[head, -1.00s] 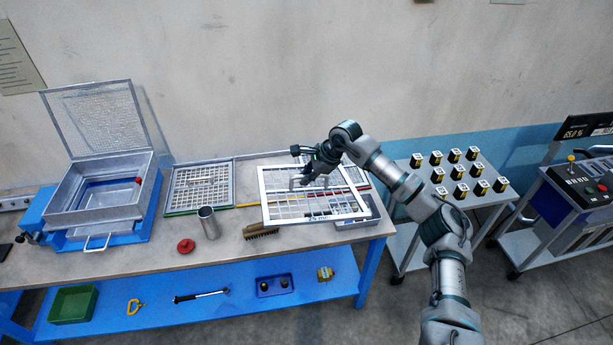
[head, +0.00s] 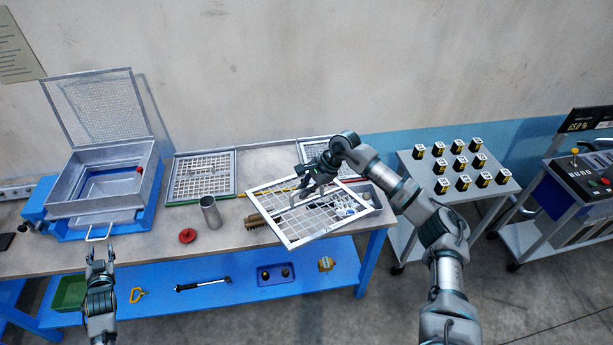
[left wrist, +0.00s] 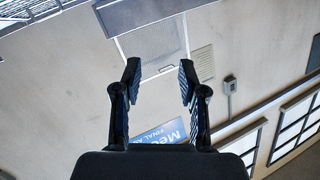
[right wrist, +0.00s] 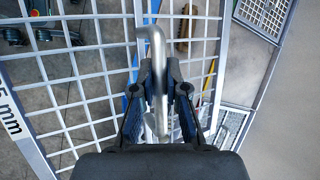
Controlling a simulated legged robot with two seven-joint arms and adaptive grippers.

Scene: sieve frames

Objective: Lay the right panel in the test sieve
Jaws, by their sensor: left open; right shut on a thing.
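The test sieve (head: 62,207) is an open metal box on a blue base at the left of the bench, its mesh lid (head: 95,108) raised. My right gripper (head: 309,190) is shut on the bent metal handle (right wrist: 157,75) of a white-framed grid panel (head: 283,236). The panel is held tilted above the bench's right front edge, well right of the sieve. It also shows in the right wrist view (right wrist: 75,90), with a size marking in mm on its frame. My left gripper (head: 100,254) is open and empty, in front of the bench below the sieve's front handle (head: 99,234).
Another framed grid panel (head: 172,186) lies on the bench right of the sieve; one more (head: 314,146) lies behind the held panel. A metal cup (head: 210,212), red knob (head: 187,236) and brush (head: 255,221) stand or lie between. A trolley (head: 407,171) with small blocks is right.

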